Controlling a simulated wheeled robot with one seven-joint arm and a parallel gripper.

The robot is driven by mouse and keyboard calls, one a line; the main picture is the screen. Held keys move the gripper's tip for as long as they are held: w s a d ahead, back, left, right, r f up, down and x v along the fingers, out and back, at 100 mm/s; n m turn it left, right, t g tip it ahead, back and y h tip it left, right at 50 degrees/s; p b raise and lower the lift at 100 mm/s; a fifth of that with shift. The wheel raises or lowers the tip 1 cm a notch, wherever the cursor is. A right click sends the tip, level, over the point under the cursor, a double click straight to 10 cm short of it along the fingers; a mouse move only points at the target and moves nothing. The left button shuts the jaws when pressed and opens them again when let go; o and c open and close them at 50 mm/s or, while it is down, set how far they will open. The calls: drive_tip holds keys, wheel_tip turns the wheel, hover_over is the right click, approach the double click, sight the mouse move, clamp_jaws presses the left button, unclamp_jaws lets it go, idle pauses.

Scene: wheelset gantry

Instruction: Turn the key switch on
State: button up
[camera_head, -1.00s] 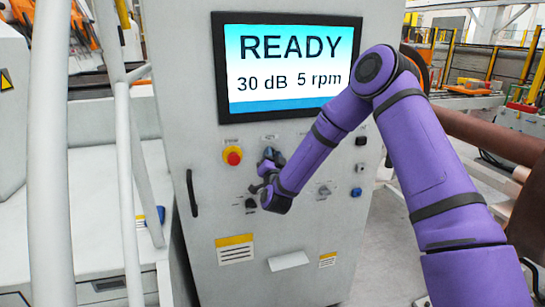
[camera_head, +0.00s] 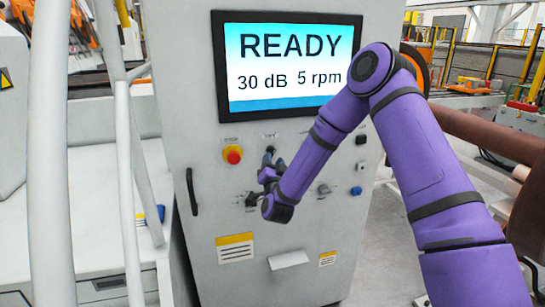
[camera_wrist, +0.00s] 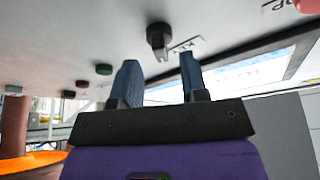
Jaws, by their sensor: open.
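The key switch (camera_wrist: 158,38) is a dark round knob with a raised bar, on the grey cabinet face beside a small label that seems to read KEY. In the wrist view my gripper (camera_wrist: 159,65) is open, with two blue fingers. The knob shows just beyond the fingertips, roughly in line with the gap between them, and nothing is held. In the head view my gripper (camera_head: 269,160) is at the panel below the screen, and it and my arm largely hide the switch.
A red emergency button (camera_head: 233,155) on a yellow base is left of my gripper. A black selector (camera_head: 251,201) is at lower left; a grey knob (camera_head: 323,189) and a blue button (camera_head: 356,191) are at right. The screen (camera_head: 290,62) above reads READY, 30 dB, 5 rpm.

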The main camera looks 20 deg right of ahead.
drive_tip(key=v, duration=0.7)
drive_tip(key=shift+s, duration=0.15)
drive_tip(key=s+r+n+g+y, duration=0.3)
drive_tip(key=r+n+g, duration=0.1)
drive_tip(key=r, duration=0.4)
drive_tip(key=s+r+n+g+y, duration=0.2)
drive_tip(key=r+n+g+y, duration=0.15)
drive_tip(key=r, duration=0.45)
drive_tip(key=s+d+r+g, duration=0.2)
drive_tip(key=s+d+g, duration=0.1)
drive_tip(key=s, duration=0.8)
drive_tip(key=s+d+r+n+g+h, duration=0.1)
drive_tip(key=s+d+r+g, duration=0.1)
drive_tip(key=s, duration=0.9)
drive_tip(key=s+d+r+g+h, duration=0.1)
drive_tip(key=s+d+r+g, duration=0.1)
drive_tip(key=s, duration=0.9)
drive_tip(key=shift+s+d+r+g, duration=0.2)
drive_tip(key=shift+d+g, duration=0.65)
drive_tip(key=shift+d, duration=0.2)
